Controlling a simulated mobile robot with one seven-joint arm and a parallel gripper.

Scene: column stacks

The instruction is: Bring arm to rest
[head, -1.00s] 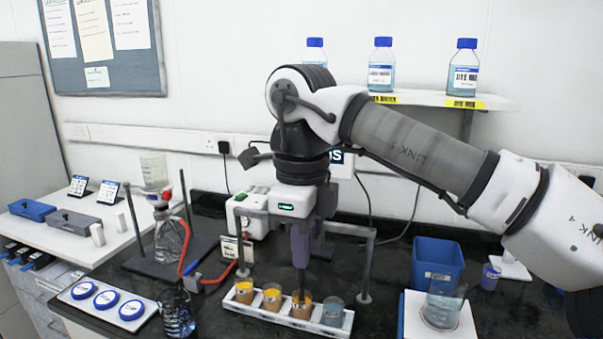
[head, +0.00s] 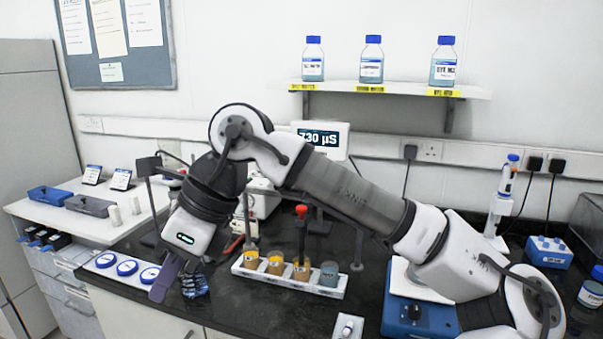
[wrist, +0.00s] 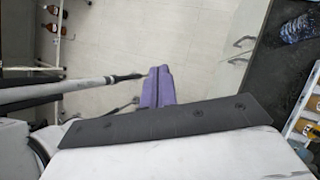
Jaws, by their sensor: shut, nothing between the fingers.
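My gripper (head: 163,280) has purple fingers. In the head view it hangs at the lower left, in front of the bench's front edge, pointing down. In the wrist view its purple fingers (wrist: 157,88) are together with nothing between them, over the pale floor. My arm bends at an elbow above the bench and reaches left from the lower right of the head view.
A white rack (head: 290,275) with several cups stands right of my gripper; a red-topped tool (head: 301,212) stands upright at it. Blue-lidded dishes (head: 127,267) lie behind left. Shelf bottles (head: 372,60) stand high behind.

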